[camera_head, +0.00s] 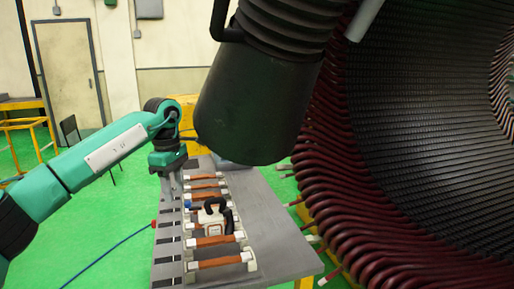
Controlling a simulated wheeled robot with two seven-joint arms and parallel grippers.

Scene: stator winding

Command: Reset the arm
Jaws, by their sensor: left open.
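My left arm is teal and comes in from the left. Its gripper (174,186) points down at the left edge of the grey table, beside the row of copper-coloured bars with white ends. The jaws are open, and I see nothing held between them. The fingertips are small in the picture, and I cannot tell whether they touch anything. My right gripper is not in view.
A grey table (270,225) carries several copper-coloured bars (217,241) and a white-and-black device (212,217). The stator (420,130), with dark red coil ends, fills the right. A large black cylinder (250,110) hangs close at top middle; I cannot tell whether it is mine.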

